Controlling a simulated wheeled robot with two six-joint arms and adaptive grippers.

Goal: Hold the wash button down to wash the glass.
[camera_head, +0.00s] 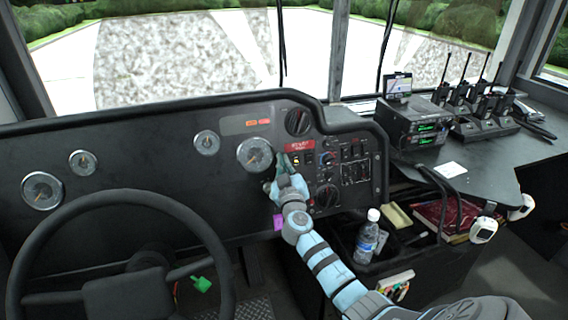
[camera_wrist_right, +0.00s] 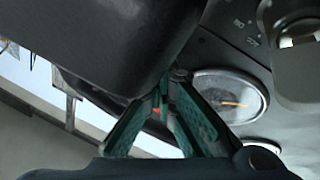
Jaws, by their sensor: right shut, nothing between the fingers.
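My right gripper (camera_head: 284,160) reaches up to the black dashboard panel, just right of the large gauge (camera_head: 255,154) and below a red label (camera_head: 300,145). Its teal fingers are shut with nothing between them; in the right wrist view their tips (camera_wrist_right: 166,82) meet close to a dark panel surface. I cannot tell which button the tips face or whether they touch one. The wash button cannot be singled out; the gripper may cover part of that panel. My left gripper is not in view.
A steering wheel (camera_head: 120,200) stands at the left. Switches (camera_head: 354,172) and a lower knob (camera_head: 327,196) sit right of my gripper. A water bottle (camera_head: 367,238) stands in the tray below. Radios (camera_head: 413,125) and handsets are on the right shelf.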

